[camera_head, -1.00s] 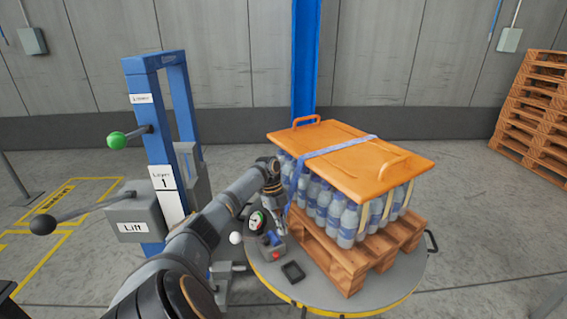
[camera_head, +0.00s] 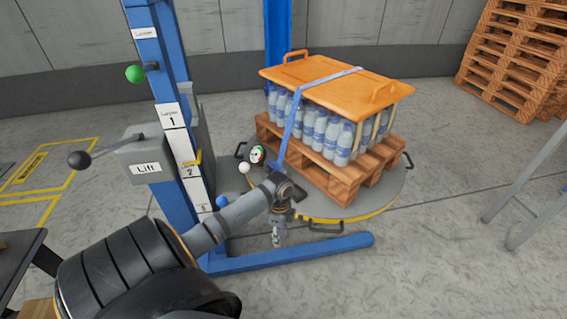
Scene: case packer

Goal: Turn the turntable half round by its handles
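The round grey turntable (camera_head: 385,196) with a yellow-marked rim carries a wooden pallet of bottled water under an orange lid (camera_head: 335,78), with a blue strap across it. A dark handle (camera_head: 408,161) sticks out at the right rim and another handle (camera_head: 325,229) shows at the front rim. A dark loop (camera_head: 240,150) shows at the left rim. My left gripper (camera_head: 277,236) points down just outside the front-left rim, left of the front handle and apart from it. Its fingers are too small to judge. My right gripper is out of view.
A blue lift column (camera_head: 165,120) with a grey Lift box (camera_head: 150,165) and levers stands at the left. A blue floor leg (camera_head: 320,250) runs in front of the turntable. Stacked pallets (camera_head: 515,60) stand at the back right, a grey frame (camera_head: 540,185) at the right.

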